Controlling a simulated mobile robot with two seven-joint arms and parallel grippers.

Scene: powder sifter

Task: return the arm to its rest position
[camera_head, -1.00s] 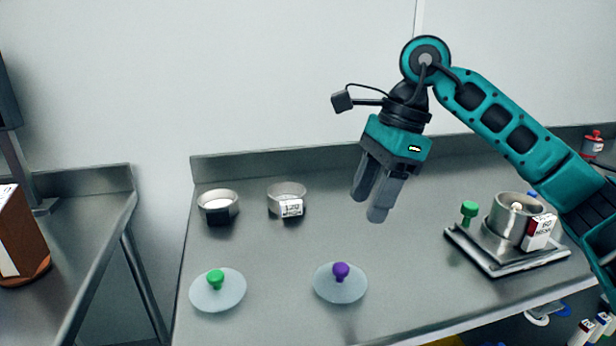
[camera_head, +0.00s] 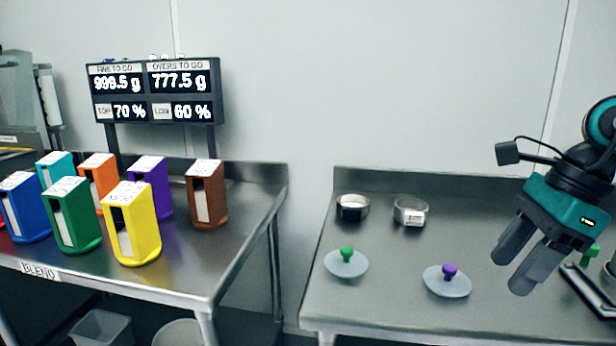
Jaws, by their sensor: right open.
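My right gripper (camera_head: 519,268) is at the right side of the head view, open and empty. Its two grey fingers point down and left above the right steel table (camera_head: 400,315). It is to the right of a pale disc lid with a purple knob (camera_head: 448,281) and touches nothing that I can see. The rest of the right arm leaves the frame at the right edge. My left gripper is not in view.
A green-knobbed lid (camera_head: 346,262) and two small metal bowls (camera_head: 352,207) (camera_head: 410,212) stand on the right table. The left table (camera_head: 215,275) holds several coloured boxes, including a yellow one (camera_head: 131,223). A display (camera_head: 155,92) stands behind. A gap separates the tables.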

